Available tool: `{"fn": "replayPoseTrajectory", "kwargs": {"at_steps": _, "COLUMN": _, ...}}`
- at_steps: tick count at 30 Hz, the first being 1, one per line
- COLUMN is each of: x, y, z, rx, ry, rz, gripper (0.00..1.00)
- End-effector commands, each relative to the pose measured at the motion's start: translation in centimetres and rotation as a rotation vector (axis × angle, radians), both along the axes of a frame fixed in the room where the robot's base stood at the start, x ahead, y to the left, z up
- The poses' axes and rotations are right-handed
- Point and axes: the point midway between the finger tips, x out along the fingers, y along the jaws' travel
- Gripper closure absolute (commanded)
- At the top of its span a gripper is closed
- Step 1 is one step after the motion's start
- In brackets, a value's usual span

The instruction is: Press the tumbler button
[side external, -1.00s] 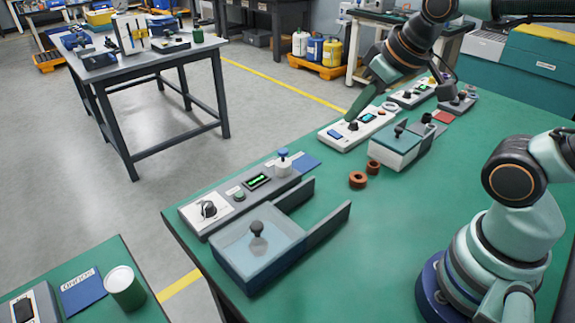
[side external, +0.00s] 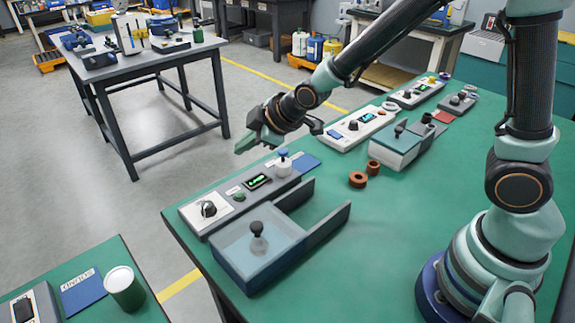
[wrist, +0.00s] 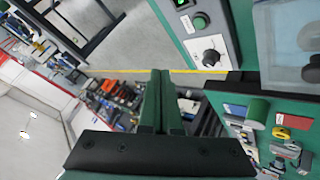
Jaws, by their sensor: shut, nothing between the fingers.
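A grey control panel (side external: 222,212) stands on the green bench, with a green push button (side external: 239,197), a lit display (side external: 257,181) and a black-and-white dial (side external: 208,209). The button also shows at the top of the wrist view (wrist: 200,21), beside the dial (wrist: 211,52). No readable label tells which device is the tumbler. A blue tank (side external: 245,262) with a clear lid and black knob sits beside the panel. My gripper (side external: 240,147) is shut and empty, held in the air beyond the panel, apart from the button. Its closed green fingers also show in the wrist view (wrist: 159,75).
Open bench (side external: 390,235) lies right of the tank.

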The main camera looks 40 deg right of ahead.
Motion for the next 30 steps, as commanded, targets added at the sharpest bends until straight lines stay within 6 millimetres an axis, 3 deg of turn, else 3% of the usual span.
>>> {"fn": "replayPoseTrajectory", "kwargs": {"at_steps": 6, "x": 0.6, "y": 1.1, "z": -1.2, "rx": -0.024, "ry": -0.027, "rz": 0.05, "gripper": 1.0}}
{"fn": "replayPoseTrajectory", "kwargs": {"at_steps": 20, "x": 0.6, "y": 1.1, "z": -1.6, "rx": -0.025, "ry": -0.027, "rz": 0.05, "gripper": 1.0}}
{"fn": "replayPoseTrajectory", "kwargs": {"at_steps": 30, "x": 0.6, "y": 1.1, "z": -5.6, "rx": -0.026, "ry": -0.023, "rz": 0.049, "gripper": 1.0}}
